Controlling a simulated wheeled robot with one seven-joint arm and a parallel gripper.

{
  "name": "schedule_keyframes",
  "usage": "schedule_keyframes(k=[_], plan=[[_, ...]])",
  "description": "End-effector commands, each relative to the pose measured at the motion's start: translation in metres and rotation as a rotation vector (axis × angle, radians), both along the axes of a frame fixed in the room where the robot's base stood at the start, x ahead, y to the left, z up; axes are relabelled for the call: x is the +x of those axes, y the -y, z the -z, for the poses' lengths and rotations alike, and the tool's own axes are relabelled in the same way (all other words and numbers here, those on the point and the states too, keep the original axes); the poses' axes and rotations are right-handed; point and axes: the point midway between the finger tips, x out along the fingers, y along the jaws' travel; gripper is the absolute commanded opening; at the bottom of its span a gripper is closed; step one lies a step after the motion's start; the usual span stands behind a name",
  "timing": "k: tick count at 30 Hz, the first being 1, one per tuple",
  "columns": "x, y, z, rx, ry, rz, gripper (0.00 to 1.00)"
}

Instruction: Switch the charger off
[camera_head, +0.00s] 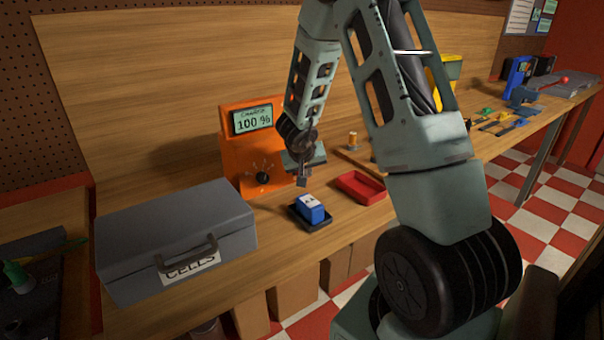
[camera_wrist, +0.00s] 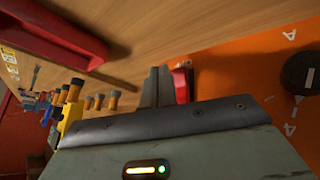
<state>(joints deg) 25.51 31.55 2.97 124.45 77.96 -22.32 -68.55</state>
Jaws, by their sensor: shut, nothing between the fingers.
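The charger (camera_head: 238,160) is an orange box on the bench. Its screen (camera_head: 253,119) reads 100 %, with a small line above that looks like "Complete". A black dial (camera_head: 262,179) sits on its face and also shows in the wrist view (camera_wrist: 300,72). In the wrist view a red part, perhaps a switch (camera_wrist: 183,82), stands at the edge of the orange face (camera_wrist: 240,85). My gripper (camera_head: 303,182) is shut and empty in front of the charger's right side. In the wrist view its fingertips (camera_wrist: 158,75) are close beside the red part; I cannot tell whether they touch.
A blue battery (camera_head: 311,206) sits in a black cradle (camera_head: 298,222) in front of the charger. A grey case (camera_head: 130,245) labelled CELLS stands at left. A red tray (camera_head: 345,184) lies to the right and shows in the wrist view (camera_wrist: 60,35). Tools lie farther right.

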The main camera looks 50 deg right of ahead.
Motion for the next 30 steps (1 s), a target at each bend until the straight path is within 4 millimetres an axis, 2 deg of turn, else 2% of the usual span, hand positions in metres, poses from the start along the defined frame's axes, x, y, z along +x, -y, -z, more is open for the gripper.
schedule_keyframes(k=[30], plan=[[0.0092, 0.0021, 0.0039, 0.000, 0.000, -0.001, 0.00]])
